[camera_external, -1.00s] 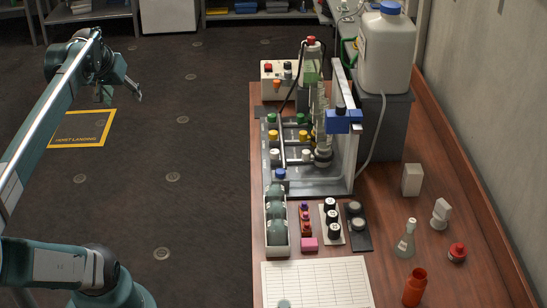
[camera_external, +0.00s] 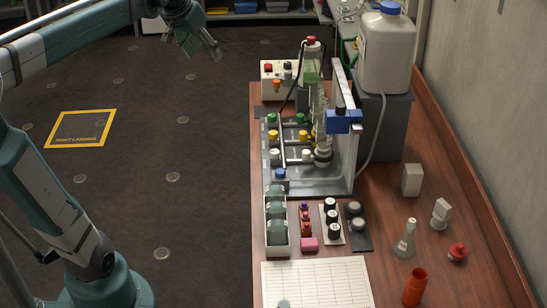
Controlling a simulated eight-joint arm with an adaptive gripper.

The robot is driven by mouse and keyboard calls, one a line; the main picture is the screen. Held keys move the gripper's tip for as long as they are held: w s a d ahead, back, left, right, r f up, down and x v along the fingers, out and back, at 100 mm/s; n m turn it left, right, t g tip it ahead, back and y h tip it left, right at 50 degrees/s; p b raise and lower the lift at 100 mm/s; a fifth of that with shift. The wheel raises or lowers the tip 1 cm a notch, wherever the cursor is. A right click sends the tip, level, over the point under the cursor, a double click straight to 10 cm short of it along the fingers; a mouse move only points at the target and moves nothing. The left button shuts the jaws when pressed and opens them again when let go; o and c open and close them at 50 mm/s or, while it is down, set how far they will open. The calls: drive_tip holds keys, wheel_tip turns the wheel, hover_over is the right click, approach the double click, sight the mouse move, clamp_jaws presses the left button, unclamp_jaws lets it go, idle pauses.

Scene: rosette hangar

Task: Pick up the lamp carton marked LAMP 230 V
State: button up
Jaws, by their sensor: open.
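A small pale grey-white carton (camera_external: 412,180) stands upright on the right side of the wooden bench; it looks like the lamp carton, but no lettering on it is legible. My gripper (camera_external: 208,50) is at the top of the view, left of the bench, with dark floor behind it. Its fingers are apart and nothing shows between them. It is well away from the carton and not touching anything.
A white jointed object (camera_external: 440,214), a glass flask (camera_external: 404,240), a red-capped item (camera_external: 457,252) and an orange bottle (camera_external: 414,287) stand near the carton. A wall borders the right.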

drive_tip(key=w+d+m+g+p, duration=0.1)
drive_tip(key=w+d+m+p, duration=0.15)
drive_tip(key=d, duration=1.45)
drive_tip(key=m+g+h+p, duration=0.1)
drive_tip(key=m+g+p, duration=0.3)
drive_tip(key=m+p, duration=0.5)
hover_over(411, 169)
drive_tip(key=a, duration=0.2)
wheel_tip(411, 169, down, 29)
drive_tip(key=shift+w+f, duration=0.1)
drive_tip(key=shift+f, duration=0.55)
drive_tip(key=shift+x, duration=1.25)
